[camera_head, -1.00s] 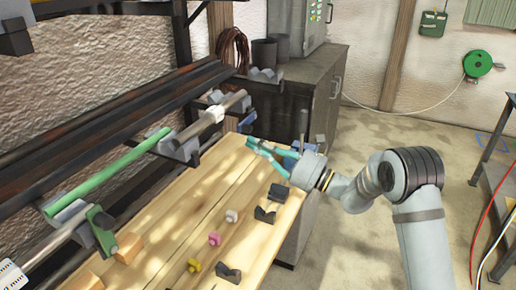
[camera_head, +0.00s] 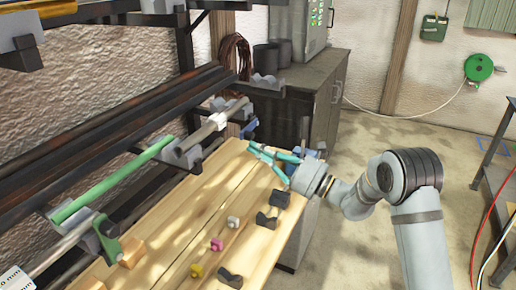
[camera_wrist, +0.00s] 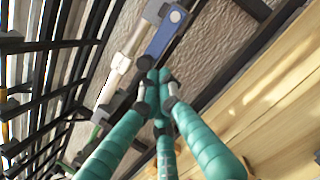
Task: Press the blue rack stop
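The blue rack stop (camera_head: 249,127) sits at the far end of the rack, just past the grey tube's end. In the wrist view the blue stop (camera_wrist: 166,32) is a long blue block above the fingertips. My gripper (camera_head: 254,148) has teal fingers and reaches left toward the rack, a little below and to the right of the stop. In the wrist view the fingertips (camera_wrist: 157,76) come together just below the stop, with nothing seen between them. Whether they touch the stop is unclear.
A green tube (camera_head: 112,180) and a grey tube (camera_head: 213,124) lie on the rack left of my gripper. A green stop (camera_head: 107,242) is at the near end. The wooden bench (camera_head: 180,218) holds several small blocks. A dark cabinet (camera_head: 318,85) stands behind.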

